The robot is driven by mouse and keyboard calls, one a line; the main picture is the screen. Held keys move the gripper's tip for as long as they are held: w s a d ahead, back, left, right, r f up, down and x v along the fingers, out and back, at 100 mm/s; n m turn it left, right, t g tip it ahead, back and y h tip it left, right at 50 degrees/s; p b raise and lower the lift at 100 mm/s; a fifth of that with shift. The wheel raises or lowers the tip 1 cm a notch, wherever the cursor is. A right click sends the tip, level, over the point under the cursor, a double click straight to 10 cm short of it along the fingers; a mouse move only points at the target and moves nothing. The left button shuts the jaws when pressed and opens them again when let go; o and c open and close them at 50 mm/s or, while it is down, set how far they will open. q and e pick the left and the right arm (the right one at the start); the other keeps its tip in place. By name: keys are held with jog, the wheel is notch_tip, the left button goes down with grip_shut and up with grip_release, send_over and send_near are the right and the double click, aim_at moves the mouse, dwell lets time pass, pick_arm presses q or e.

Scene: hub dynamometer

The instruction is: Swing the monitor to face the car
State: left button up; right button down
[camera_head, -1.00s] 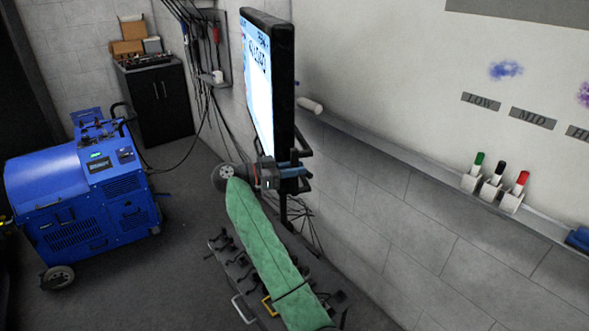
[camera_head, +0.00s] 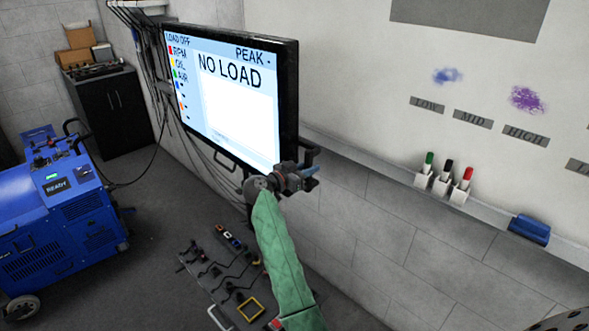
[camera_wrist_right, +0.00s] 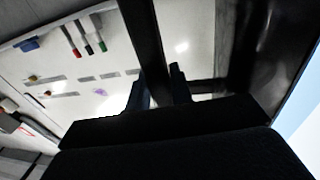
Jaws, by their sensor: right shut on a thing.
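The monitor (camera_head: 228,95) hangs on the wall side with its lit screen turned toward the left and partly toward me. The screen reads "NO LOAD". My right gripper (camera_head: 306,172), at the end of a green-sleeved arm, is at the monitor's lower right edge. It is shut on the black handle (camera_head: 312,152) there. In the right wrist view, the dark handle bar (camera_wrist_right: 145,40) passes between the fingertips (camera_wrist_right: 160,88), and a strip of bright screen shows at the right edge. No car shows in these views. My left gripper is not in view.
A blue wheeled machine (camera_head: 60,215) stands at the left, with a black cabinet (camera_head: 112,110) behind it. A whiteboard ledge with markers (camera_head: 443,180) and a blue eraser (camera_head: 529,229) runs along the right wall. A low tray with tools (camera_head: 205,285) lies below the monitor.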

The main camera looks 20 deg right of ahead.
jog(key=c, duration=1.3)
grip_release()
